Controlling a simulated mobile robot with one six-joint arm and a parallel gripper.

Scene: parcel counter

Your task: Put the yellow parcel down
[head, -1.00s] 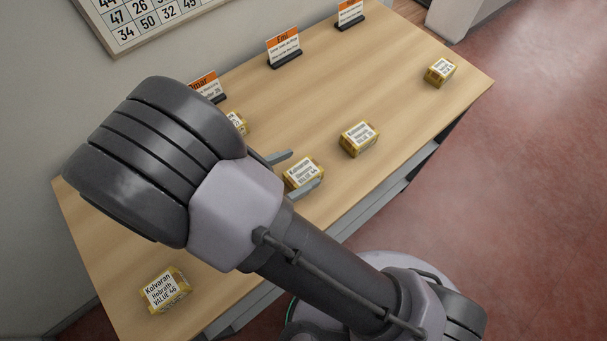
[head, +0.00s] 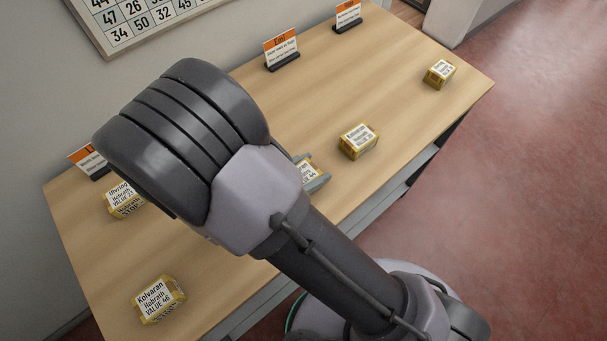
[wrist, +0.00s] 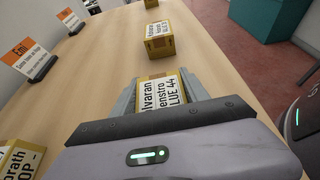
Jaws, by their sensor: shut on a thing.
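A yellow parcel (wrist: 163,90) with a white label reading "Kolvaran ... VALUE 44" is between the fingers of my gripper (wrist: 158,84) in the wrist view. My gripper is shut on it. In the head view my arm covers much of the parcel (head: 306,172), and a fingertip of my gripper (head: 316,178) shows beside it. I cannot tell whether the parcel touches the table (head: 240,285) or is a little above it.
Similar yellow parcels stand at the table's middle (head: 358,141), far right (head: 440,73), left (head: 124,199) and front left (head: 159,299). Orange-topped name signs line the back edge, one reading "Emi" (head: 281,48). Bare tabletop lies between the signs and the middle parcel.

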